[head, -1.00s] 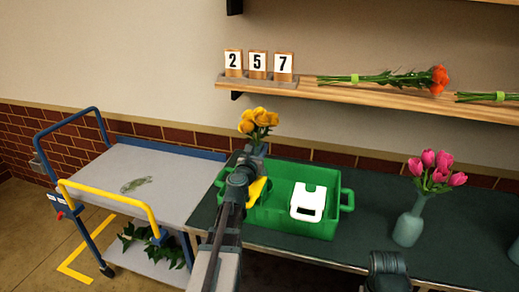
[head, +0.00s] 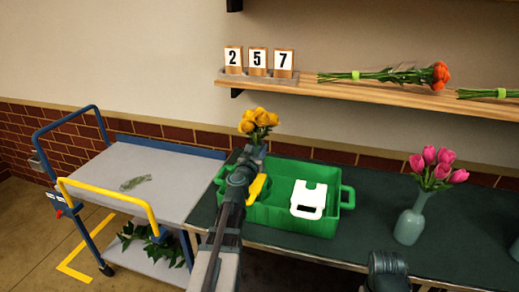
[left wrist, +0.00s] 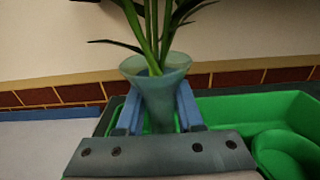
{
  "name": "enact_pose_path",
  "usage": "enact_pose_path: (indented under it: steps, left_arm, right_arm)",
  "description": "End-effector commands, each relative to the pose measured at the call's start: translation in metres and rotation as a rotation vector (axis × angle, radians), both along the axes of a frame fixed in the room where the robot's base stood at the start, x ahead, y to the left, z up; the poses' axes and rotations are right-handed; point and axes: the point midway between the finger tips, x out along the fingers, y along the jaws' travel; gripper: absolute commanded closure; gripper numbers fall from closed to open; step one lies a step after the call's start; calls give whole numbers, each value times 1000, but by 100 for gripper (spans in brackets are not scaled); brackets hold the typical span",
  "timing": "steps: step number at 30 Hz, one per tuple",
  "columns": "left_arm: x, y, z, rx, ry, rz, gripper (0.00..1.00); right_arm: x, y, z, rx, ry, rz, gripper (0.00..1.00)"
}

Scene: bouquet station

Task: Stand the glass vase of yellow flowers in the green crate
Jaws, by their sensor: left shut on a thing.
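The glass vase (left wrist: 156,90) is pale blue-green and flared at the rim, with green stems in it. Its yellow flowers (head: 258,119) show in the head view above my left gripper (head: 257,152). The left gripper's blue fingers (left wrist: 158,112) are shut on the vase, one on each side, and hold it upright. The vase's lower part is hidden by the gripper. The green crate (head: 285,222) stands on the dark table, and the gripper is at its left end. The crate also shows at right in the left wrist view (left wrist: 245,106). I cannot tell how high the vase's base is.
A white slotted piece (head: 308,199) is at the crate's right part. A vase of pink tulips (head: 411,225) stands right of it on the dark table (head: 345,250). A grey cart (head: 160,185) with a yellow rail is at left. A wooden shelf (head: 390,94) holds flowers.

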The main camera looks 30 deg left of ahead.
Motion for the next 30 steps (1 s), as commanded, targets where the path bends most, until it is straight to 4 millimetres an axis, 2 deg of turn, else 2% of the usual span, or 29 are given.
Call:
enact_pose_path:
  steps: [10, 11, 15, 17, 30]
  left_arm:
    - [0, 0, 0, -1, 0, 0, 100]
    - [0, 0, 0, 0, 0, 0, 62]
    - [0, 0, 0, 0, 0, 0, 37]
    - [0, 0, 0, 0, 0, 0, 29]
    - [-5, -2, -1, 0, 0, -1, 29]
  right_arm:
    - [0, 0, 0, 0, 0, 0, 50]
    - [0, 0, -1, 0, 0, 0, 50]
    - [0, 0, 0, 0, 0, 0, 50]
    - [0, 0, 0, 0, 0, 0, 50]
    - [0, 0, -1, 0, 0, 0, 50]
